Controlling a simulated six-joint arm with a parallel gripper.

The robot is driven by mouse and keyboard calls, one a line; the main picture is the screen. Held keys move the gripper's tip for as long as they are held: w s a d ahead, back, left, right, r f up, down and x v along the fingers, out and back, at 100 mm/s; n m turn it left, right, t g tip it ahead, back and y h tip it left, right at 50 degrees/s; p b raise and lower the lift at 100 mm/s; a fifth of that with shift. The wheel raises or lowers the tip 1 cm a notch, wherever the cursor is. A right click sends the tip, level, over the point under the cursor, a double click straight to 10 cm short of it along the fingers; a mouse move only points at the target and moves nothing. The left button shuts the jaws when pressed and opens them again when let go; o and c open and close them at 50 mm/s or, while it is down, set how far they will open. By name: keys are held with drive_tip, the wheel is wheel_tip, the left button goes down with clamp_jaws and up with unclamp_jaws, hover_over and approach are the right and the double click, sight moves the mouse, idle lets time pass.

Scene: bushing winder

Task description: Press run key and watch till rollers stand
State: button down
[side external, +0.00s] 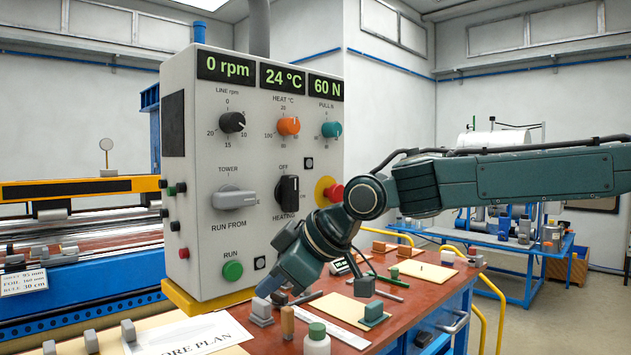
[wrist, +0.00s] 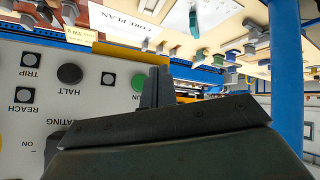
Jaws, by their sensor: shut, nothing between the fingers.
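The green run key (side external: 232,270) sits low on the grey control panel (side external: 205,130), under the word RUN. It also shows in the wrist view (wrist: 138,80), beside my finger tips. My gripper (side external: 268,288) is shut and empty, tilted down to the left, to the right of the key. In the side view a gap shows between them; in the wrist view my gripper (wrist: 156,88) overlaps the key's lettering, and I cannot tell contact. The left display (side external: 227,68) reads 0 rpm. The winder's rollers (side external: 85,240) lie at the left, partly hidden by the panel.
A red stop button (side external: 334,192) on a yellow collar sits close to my arm. A black HALT button (wrist: 69,74) is near the run key. The bench below (side external: 415,290) holds small blocks, a bottle (side external: 316,340) and a paper plan (side external: 180,338).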

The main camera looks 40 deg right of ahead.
sight(234, 271)
drive_tip(key=shift+w, duration=2.95)
drive_tip(key=shift+w, duration=0.15)
drive_tip(key=shift+w, duration=0.25)
